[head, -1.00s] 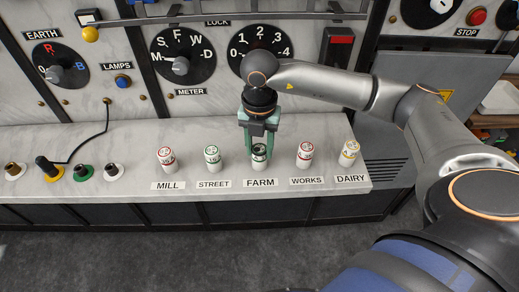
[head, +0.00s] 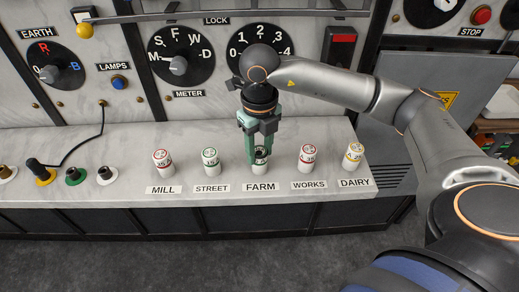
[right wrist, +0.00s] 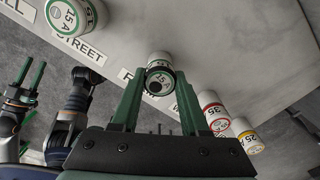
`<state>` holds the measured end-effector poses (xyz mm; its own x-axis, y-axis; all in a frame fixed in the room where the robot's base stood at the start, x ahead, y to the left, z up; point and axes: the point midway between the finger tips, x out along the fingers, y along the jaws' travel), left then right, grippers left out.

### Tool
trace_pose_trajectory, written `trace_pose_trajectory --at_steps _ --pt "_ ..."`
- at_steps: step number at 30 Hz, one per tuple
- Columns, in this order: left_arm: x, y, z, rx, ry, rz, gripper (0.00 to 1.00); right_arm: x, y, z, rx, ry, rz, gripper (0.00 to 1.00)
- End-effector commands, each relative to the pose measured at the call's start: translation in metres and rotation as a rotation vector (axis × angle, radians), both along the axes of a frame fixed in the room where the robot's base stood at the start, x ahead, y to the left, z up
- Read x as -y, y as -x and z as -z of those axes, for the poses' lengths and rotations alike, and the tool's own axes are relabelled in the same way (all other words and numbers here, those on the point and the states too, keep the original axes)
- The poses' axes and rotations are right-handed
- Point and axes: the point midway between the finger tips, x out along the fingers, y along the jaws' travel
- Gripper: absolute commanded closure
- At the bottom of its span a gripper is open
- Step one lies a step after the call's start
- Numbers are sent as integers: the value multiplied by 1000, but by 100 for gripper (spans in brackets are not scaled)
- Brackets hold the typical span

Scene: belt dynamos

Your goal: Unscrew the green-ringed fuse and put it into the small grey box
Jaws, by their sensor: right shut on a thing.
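The FARM fuse (head: 261,158) is white with a green ring and stands upright above its label. The STREET fuse (head: 210,159) also has green markings. My right gripper (head: 259,154) points down and is shut on the FARM fuse, its green fingers hiding part of it. In the right wrist view, the FARM fuse (right wrist: 159,75) shows between the fingertips (right wrist: 158,88). Whether its base is still seated is hidden. My left gripper shows only at the left edge of the right wrist view (right wrist: 14,115), out of the head view. I cannot make out a small grey box.
The MILL fuse (head: 163,162), WORKS fuse (head: 307,158) and DAIRY fuse (head: 352,154) stand in the same row on the pale counter (head: 130,150). Several coloured sockets and a black plug (head: 40,170) with a cable lie left. Dials and a lock bar (head: 220,17) are behind.

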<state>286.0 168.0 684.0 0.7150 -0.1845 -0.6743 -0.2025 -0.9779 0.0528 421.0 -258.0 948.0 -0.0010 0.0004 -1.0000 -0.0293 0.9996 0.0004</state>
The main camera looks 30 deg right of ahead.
Motion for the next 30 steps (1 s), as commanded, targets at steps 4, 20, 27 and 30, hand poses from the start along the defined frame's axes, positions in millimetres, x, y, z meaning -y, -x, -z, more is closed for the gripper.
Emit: trace_pose_trajectory --at_steps 4,20,27,30 --pt "0 0 0 0 0 0 50 0 0 0 0 0 2 41" --pt "0 0 0 1 0 0 50 0 -1 -7 3 0 3 21" --pt "0 0 0 1 0 0 50 0 -1 -47 6 0 4 21" --pt "0 0 0 1 0 0 50 0 -1 -61 3 0 3 21"
